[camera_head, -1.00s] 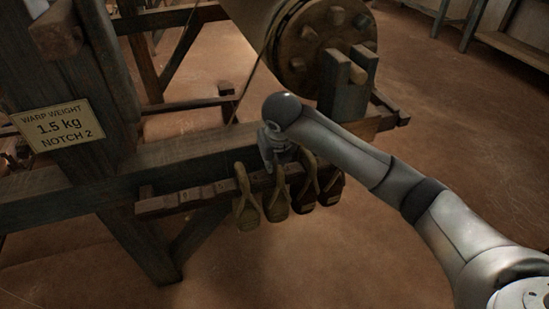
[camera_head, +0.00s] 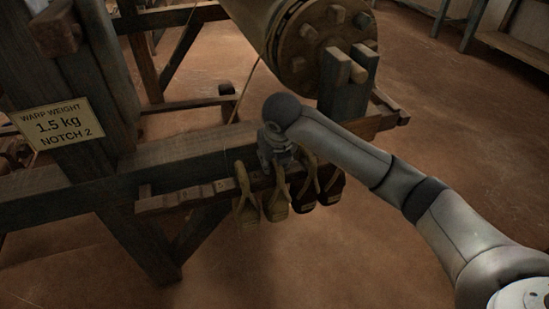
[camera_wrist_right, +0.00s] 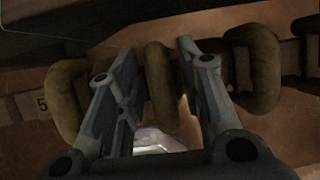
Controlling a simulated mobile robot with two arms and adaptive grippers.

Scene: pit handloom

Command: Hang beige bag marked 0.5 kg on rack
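Several small bags hang by thick strap loops from the right part of a low wooden rack (camera_head: 180,198). From left: an olive bag (camera_head: 247,214), a tan-brown one (camera_head: 277,208) and darker ones, including the rightmost dark bag (camera_head: 332,188). I cannot read their weight marks or tell for sure which is the beige one. My right gripper (camera_head: 272,165) is just above the tan-brown bag's strap. In the right wrist view, its fingers (camera_wrist_right: 160,55) stand apart on either side of a strap loop (camera_wrist_right: 161,88), with a small gap at the left. My left gripper is out of view.
The loom's frame beam (camera_head: 70,195) runs just behind the rack. A sign (camera_head: 58,125) on the post reads "WARP WEIGHT 1.5 kg NOTCH 2". A pegged drum (camera_head: 325,45) stands behind my right arm. In the right wrist view, other loops stand close on the left (camera_wrist_right: 66,100) and right (camera_wrist_right: 255,65).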

